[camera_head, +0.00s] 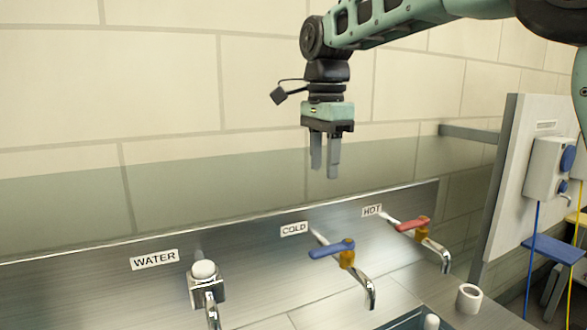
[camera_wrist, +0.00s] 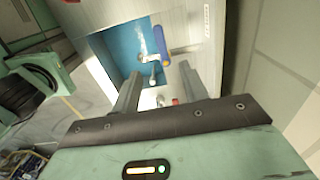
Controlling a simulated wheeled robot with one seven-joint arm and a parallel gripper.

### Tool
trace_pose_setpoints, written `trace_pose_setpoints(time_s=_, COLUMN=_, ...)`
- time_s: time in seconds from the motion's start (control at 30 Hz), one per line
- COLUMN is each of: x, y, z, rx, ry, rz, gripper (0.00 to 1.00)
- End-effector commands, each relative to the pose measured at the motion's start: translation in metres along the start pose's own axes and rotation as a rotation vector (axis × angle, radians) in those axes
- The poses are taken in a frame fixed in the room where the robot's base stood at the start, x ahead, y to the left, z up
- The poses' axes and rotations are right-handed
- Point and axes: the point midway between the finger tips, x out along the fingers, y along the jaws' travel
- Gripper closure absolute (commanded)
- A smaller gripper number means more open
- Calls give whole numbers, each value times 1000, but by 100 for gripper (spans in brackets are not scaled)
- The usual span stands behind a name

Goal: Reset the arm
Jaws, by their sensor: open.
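My gripper (camera_head: 325,170) hangs pointing down in front of the tiled wall, above the steel sink backsplash. Its two grey fingers are apart with nothing between them. In the wrist view my gripper (camera_wrist: 158,72) also shows its fingers spread and empty. Below it in the head view are the cold tap with a blue lever (camera_head: 331,249) and the hot tap with a red lever (camera_head: 412,224). The gripper is clear of both.
A water tap (camera_head: 204,271) stands at the left of the backsplash (camera_head: 100,285). A white roll-like object (camera_head: 469,298) sits on the counter at the right. A pale upright panel (camera_head: 510,180) with a wall box (camera_head: 549,168) stands at the far right. The wall area left of my gripper is free.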

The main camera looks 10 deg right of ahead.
Motion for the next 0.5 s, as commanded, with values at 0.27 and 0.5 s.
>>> trace_pose_setpoints(time_s=0.27, x=33, y=31, z=32, rx=-318, ry=-42, rz=1, gripper=56)
trace_pose_setpoints(time_s=0.5, x=107, y=126, z=93, rx=-1066, ry=-87, rz=-35, gripper=56)
